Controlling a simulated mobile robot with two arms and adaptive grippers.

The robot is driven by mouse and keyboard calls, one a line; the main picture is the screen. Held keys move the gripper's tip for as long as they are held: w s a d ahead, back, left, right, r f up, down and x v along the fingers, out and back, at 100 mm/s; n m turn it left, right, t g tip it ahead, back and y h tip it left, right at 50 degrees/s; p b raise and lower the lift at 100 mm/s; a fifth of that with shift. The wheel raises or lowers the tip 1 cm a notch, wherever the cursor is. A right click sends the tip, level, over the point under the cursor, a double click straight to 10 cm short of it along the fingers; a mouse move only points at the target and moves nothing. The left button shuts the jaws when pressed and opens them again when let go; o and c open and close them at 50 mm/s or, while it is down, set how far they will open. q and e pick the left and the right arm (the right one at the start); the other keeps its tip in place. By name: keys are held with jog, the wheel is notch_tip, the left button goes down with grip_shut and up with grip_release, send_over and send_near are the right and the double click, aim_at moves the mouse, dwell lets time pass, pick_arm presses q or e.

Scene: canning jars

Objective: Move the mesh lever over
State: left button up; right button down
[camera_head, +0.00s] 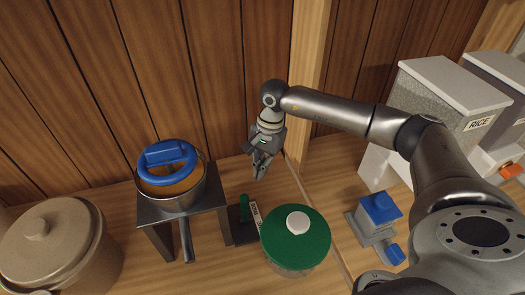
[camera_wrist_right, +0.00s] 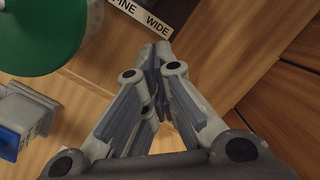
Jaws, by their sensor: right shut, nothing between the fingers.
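In the right wrist view the label (camera_wrist_right: 150,18) reads "WIDE" and part of another word, likely "FINE". The green handle is not visible there. My right gripper (camera_head: 260,172) is shut and empty, above and behind the handle and apart from it. Its closed fingertips (camera_wrist_right: 158,52) point toward the label in the wrist view. My left gripper is not in view.
A dark stand (camera_head: 158,212) holds a pot with a blue-handled top (camera_head: 168,160). A green-lidded jar (camera_head: 295,236) stands right of the lever. A blue-topped grey device (camera_head: 379,207) and a rice bin (camera_head: 450,88) are further right. A tan lidded pot (camera_head: 50,245) is at left.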

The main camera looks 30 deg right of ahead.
aim_at(245, 209)
pick_arm(q)
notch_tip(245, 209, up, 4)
jog(key=p, duration=0.3)
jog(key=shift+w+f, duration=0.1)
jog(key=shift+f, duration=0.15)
pick_arm(e)
jog(key=a+f, duration=0.1)
jog(key=s+a+f, duration=0.1)
jog(key=s+a, duration=0.1)
jog(key=a, duration=0.1)
jog(key=shift+f, duration=0.4)
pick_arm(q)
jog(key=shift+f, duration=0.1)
